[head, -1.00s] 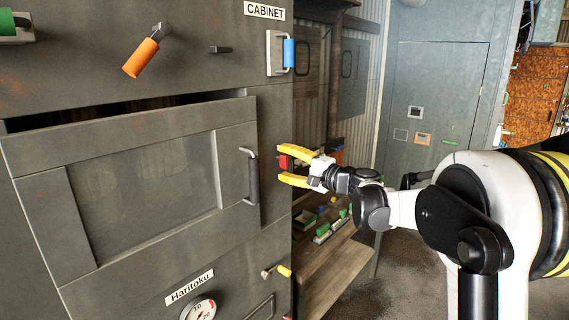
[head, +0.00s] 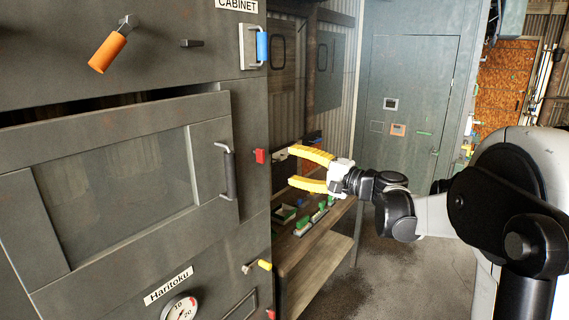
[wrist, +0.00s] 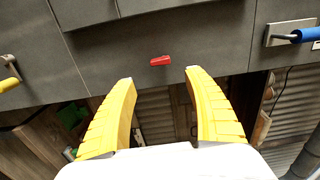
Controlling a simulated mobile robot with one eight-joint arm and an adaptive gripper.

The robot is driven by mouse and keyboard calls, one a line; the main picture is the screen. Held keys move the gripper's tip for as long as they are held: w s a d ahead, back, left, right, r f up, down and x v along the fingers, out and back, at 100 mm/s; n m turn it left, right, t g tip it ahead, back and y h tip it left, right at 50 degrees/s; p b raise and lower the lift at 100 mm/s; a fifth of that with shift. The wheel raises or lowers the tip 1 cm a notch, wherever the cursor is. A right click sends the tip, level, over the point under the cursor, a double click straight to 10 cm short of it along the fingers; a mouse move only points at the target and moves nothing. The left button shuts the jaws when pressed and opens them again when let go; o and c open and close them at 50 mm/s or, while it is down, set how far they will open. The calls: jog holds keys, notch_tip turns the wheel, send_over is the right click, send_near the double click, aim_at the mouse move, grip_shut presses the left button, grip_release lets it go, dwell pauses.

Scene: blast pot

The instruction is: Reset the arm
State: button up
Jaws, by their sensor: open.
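My gripper (head: 312,170) has yellow fingers, spread open and empty, in the head view. It is in front of the grey cabinet's right edge, pointing left. A small red block-like part (head: 260,156) sits on the cabinet front just left of the fingertips, apart from them. In the wrist view the open fingers (wrist: 160,80) point up the picture, and the red part (wrist: 160,61) shows beyond and between the tips. My white and black arm reaches in from the right.
The cabinet (head: 252,210) has a tilted panel door with a dark handle (head: 229,172), an orange lever (head: 112,46), a blue handle (head: 262,46), a yellow-tipped lever (head: 264,265) and a gauge (head: 180,309). A wooden shelf (head: 318,268) stands behind my gripper. Floor is clear at right.

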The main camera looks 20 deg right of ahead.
dwell(0.4)
jog(key=s+a+f+n+g+h+b, duration=0.25)
jog(key=s+a+f+b, duration=0.3)
jog(key=s+f, duration=0.35)
jog(key=s+a+f+n+g+h+b, duration=0.25)
jog(key=s+a+f+g+b, duration=0.2)
jog(key=s+a+f, duration=0.45)
jog(key=s+d+f+n+h+b, duration=0.2)
jog(key=s+d+f+b, duration=0.1)
jog(key=s+f, duration=0.4)
jog(key=s+d+f+n+h+b, duration=0.3)
jog(key=s+f, duration=0.5)
jog(key=f, duration=0.3)
jog(key=shift+d+n+h+b, duration=0.3)
jog(key=shift+d+b, duration=0.25)
jog(key=shift+b, duration=0.6)
